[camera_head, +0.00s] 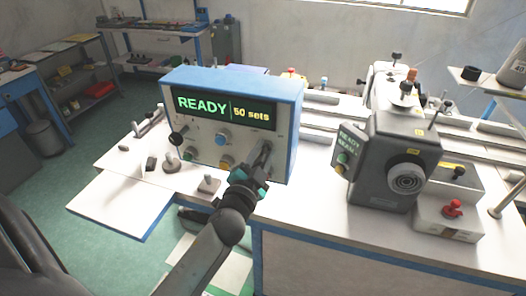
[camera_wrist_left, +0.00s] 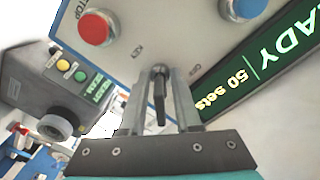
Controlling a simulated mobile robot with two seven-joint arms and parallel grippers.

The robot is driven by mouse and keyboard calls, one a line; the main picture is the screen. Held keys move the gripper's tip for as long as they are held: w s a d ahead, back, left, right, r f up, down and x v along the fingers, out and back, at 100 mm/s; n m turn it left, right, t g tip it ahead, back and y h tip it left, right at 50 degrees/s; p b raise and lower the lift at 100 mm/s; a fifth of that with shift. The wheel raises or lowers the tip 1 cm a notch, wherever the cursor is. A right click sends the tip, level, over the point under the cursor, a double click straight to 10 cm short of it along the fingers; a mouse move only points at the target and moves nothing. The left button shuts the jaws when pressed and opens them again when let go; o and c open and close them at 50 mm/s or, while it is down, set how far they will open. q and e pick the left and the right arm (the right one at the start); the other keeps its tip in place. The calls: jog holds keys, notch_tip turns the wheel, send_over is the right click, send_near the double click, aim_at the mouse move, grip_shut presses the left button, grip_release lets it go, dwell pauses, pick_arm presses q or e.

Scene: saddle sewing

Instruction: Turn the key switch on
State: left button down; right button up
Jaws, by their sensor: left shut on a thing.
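The key switch (camera_wrist_left: 158,88) is a small dark lever on the light front panel of the blue-edged control box (camera_head: 298,110). In the left wrist view it stands between the two fingers of my left gripper (camera_wrist_left: 160,75), with small KEY and ON lettering nearby. My left gripper (camera_head: 263,160) is shut on the key switch at the lower right of the panel and hides most of it in the head view. The box's display (camera_head: 225,107) reads READY and 50 sets in green and yellow. My right gripper is in neither view.
A red button (camera_wrist_left: 95,27) and a blue button (camera_wrist_left: 243,8) sit on the panel near the fingers. A grey machine head (camera_head: 400,150) stands right of the box. The white tabletop (camera_head: 330,225) is clear in front.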

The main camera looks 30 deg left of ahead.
pick_arm(q)
jog(key=shift+m, duration=0.3)
dwell(0.4)
jog(key=c, duration=1)
grip_release()
jog(key=shift+o, duration=0.2)
jog(key=b+v, duration=0.3)
jog(key=v, duration=1.2)
jog(key=shift+s, duration=0.2)
jog(key=shift+a+f, duration=0.1)
